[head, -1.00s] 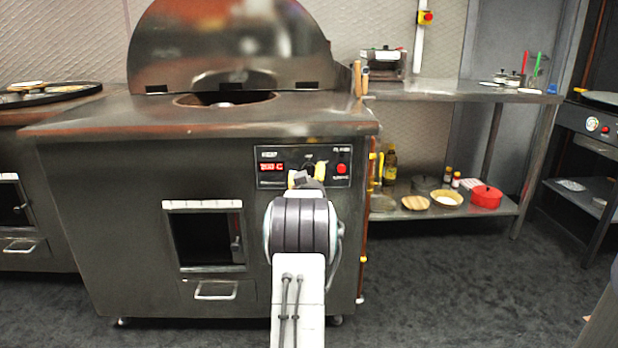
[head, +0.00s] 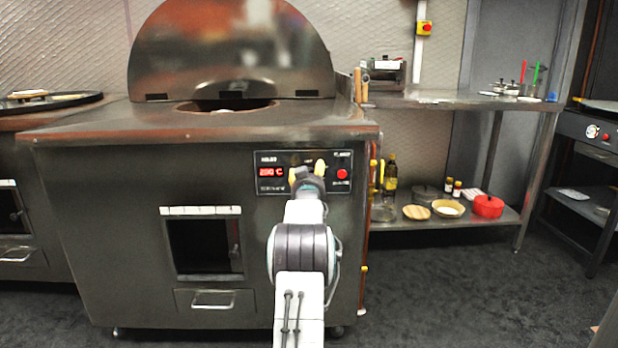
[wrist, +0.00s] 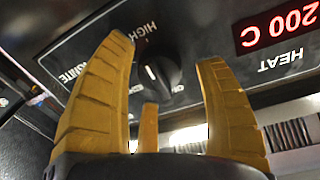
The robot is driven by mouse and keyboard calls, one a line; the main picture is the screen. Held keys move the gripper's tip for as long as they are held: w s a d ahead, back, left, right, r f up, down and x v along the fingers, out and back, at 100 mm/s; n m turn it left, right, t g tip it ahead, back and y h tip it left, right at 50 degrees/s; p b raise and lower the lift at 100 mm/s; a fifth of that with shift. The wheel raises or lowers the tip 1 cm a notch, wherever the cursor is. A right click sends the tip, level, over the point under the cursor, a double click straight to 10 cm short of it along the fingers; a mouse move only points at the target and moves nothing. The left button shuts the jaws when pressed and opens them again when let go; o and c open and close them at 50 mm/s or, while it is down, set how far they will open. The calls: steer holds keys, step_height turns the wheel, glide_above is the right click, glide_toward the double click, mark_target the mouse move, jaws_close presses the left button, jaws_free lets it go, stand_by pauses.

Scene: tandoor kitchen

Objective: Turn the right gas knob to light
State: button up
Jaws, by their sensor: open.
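The black gas knob (wrist: 160,74) with a white pointer line sits on the dark control panel (wrist: 90,45) in the wrist view, near the labels HIGH and IGNITE. My gripper (wrist: 164,50) is open, with its yellow fingers spread to either side of the knob in the picture. I cannot tell whether any finger touches it. In the head view my gripper (head: 307,172) is in front of the panel (head: 265,187) and hides most or all of the knob.
A red 200 C display (wrist: 278,28) is beside the knob, and a red button (head: 342,174) is at the panel's right. The steel oven top (head: 110,123) overhangs the panel. A shelf table (head: 440,98) with pots and bottles stands at the right.

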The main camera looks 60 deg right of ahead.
steer(key=shift+c, duration=0.2)
steer(key=shift+r, duration=0.1)
steer(key=c, duration=1.1)
steer(key=shift+c, duration=0.2)
